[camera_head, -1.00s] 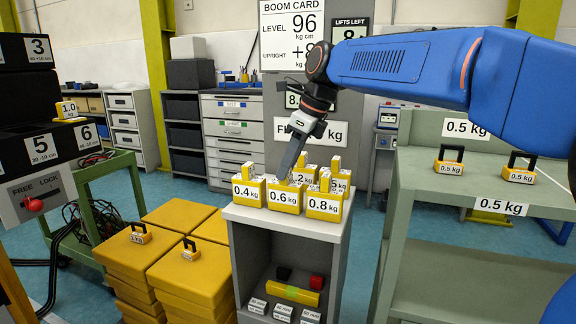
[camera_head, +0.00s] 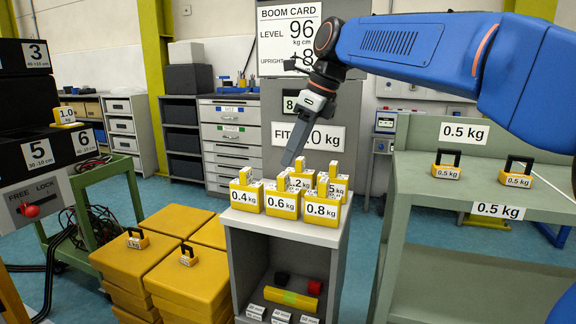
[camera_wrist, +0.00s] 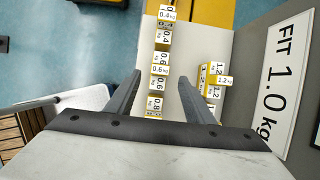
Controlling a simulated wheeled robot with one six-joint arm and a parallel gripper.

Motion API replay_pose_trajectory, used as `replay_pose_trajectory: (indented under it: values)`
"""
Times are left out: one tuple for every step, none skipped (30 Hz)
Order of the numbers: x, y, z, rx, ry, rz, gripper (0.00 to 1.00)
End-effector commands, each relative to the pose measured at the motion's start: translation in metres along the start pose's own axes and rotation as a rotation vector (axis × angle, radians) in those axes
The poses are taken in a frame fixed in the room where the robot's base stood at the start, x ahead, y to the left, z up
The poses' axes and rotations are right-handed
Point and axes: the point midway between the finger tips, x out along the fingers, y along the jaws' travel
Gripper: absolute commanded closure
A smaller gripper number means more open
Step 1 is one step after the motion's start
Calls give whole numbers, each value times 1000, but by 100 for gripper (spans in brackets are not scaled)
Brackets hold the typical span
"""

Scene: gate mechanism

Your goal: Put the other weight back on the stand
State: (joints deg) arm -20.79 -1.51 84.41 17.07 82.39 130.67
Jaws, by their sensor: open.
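Several yellow weights stand on the stand (camera_head: 236,221). The front row holds the 0.4 kg weight (camera_head: 245,196), the 0.6 kg weight (camera_head: 281,201) and the 0.8 kg weight (camera_head: 321,207). Behind them is a 1.2 kg weight (camera_head: 300,177) and another whose label is partly hidden. My gripper (camera_head: 290,158) is open and empty above the back of the stand, pointing down. In the wrist view my two fingers (camera_wrist: 166,97) are spread wide over the stand top (camera_wrist: 182,62), with the 0.6 kg weight (camera_wrist: 158,70) between them and the 1.2 kg weight (camera_wrist: 214,80) by the right finger.
A 1.0 kg weight (camera_head: 66,117) sits on the black block at left. Two small weights rest on yellow boxes (camera_head: 135,260). Two 0.5 kg weights (camera_head: 446,168) stand on the green bench at right. A "FIT 1.0 kg" sign (camera_head: 307,136) is behind the stand.

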Motion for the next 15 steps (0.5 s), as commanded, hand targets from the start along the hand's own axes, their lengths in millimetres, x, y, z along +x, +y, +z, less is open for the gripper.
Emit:
replay_pose_trajectory:
  values:
    - [-11, 0, 0, 0, -1, -2, 52]
    - [-16, 0, 0, 0, -2, -2, 52]
    - [-23, -1, 0, 0, -2, -2, 52]
    - [-28, -1, 0, 0, -1, -2, 52]
    - [-33, -1, 0, 1, -2, -2, 52]
    - [-38, -1, 0, 1, -1, -2, 52]
    - [-42, 0, 0, 1, -1, -1, 52]
    - [-46, -1, 0, 0, -1, -2, 52]
    - [-50, 0, 0, 0, -1, -2, 52]
    - [-52, 0, 0, 0, -1, -1, 52]
    - [-54, 0, 0, 0, 0, 0, 52]
    - [-56, 0, 0, 0, 0, 0, 52]
    - [-58, 0, 0, 0, 0, 0, 52]
    - [-59, 0, 0, 0, 0, 0, 52]
    - [-60, 0, 0, 0, 0, -1, 52]
